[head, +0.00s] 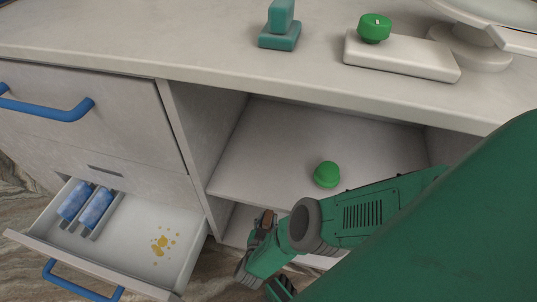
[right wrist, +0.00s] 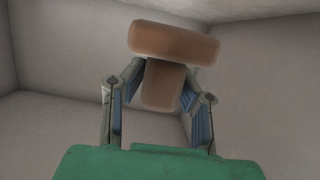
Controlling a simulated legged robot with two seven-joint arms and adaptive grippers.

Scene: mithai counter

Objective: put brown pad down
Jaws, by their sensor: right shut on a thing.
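The brown pad (right wrist: 174,42) shows in the right wrist view as a wide block with a narrower brown grip below it. My right gripper (right wrist: 166,88) is shut on that grip, one finger on each side. In the head view my right gripper (head: 262,232) is low, in front of the open cupboard, and a small brown part of the pad (head: 267,219) shows at its tip. Much of the pad is hidden there. In the wrist view pale walls surround the pad; I cannot tell whether it touches a surface. My left gripper is not in view.
A green round thing (head: 327,174) sits on the cupboard shelf (head: 290,140). An open drawer (head: 135,225) at left holds blue things (head: 95,208) and yellow crumbs (head: 163,241). The counter (head: 180,35) carries a teal block (head: 280,30) and a white slab (head: 400,55) with another green thing (head: 374,28).

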